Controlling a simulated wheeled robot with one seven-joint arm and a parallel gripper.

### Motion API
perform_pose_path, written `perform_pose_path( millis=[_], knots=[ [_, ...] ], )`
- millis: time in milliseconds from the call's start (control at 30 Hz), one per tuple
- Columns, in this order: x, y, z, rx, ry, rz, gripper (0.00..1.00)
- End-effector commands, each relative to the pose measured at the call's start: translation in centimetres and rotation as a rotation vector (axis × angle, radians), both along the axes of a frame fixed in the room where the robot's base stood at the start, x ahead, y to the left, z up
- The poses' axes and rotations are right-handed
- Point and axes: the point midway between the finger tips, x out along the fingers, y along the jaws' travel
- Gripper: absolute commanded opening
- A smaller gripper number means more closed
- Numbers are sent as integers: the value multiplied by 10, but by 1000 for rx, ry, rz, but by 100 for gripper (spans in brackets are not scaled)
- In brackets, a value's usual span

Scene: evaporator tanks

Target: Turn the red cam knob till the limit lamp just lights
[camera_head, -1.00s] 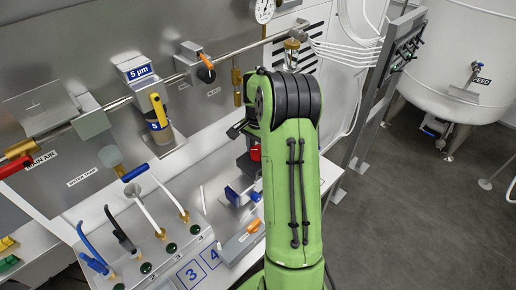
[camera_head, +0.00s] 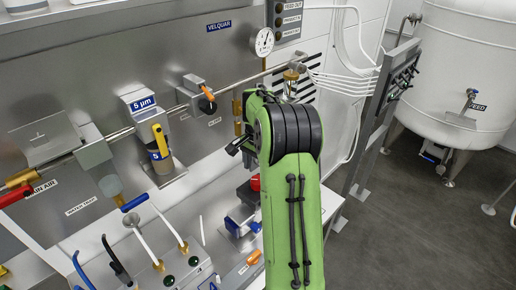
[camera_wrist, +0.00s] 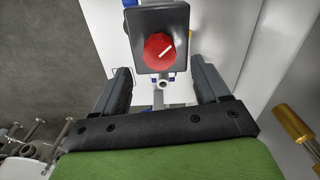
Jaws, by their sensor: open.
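The red cam knob (camera_wrist: 159,52) sits on a dark grey box (camera_wrist: 178,21) in the wrist view. Its white pointer line slants to the upper right. In the head view the red knob (camera_head: 255,183) shows just left of my arm, partly hidden by it. My gripper (camera_wrist: 163,82) is open and empty. Its two dark fingers lie to the lower left and lower right of the knob in the wrist view, apart from it. In the head view my gripper (camera_head: 240,147) is above the knob. I cannot make out a lit limit lamp.
A small labelled panel (camera_head: 289,20) with dark round spots is on the back wall, beside a dial gauge (camera_head: 262,41). A steel pipe (camera_head: 230,72) runs along the wall. A bench with levers (camera_head: 160,250) is front left. A brass fitting (camera_wrist: 295,125) shows right in the wrist view.

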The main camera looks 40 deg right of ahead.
Motion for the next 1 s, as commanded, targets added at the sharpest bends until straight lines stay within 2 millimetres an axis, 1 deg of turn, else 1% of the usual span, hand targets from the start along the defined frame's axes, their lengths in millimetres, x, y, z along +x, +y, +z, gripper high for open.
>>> perform_pose_path(
  millis=[33, 200, 300, 400, 533, 1000],
  knots=[
    [1, 0, 19, -4, -6, 1, 74],
    [1, 0, 67, -3, -5, 1, 74],
    [1, 0, 89, -3, -3, 0, 74],
    [1, 0, 103, -3, -2, 0, 74],
    [0, 0, 109, -1, -1, 1, 74],
    [0, 0, 108, 0, -1, 0, 74]
  ],
)
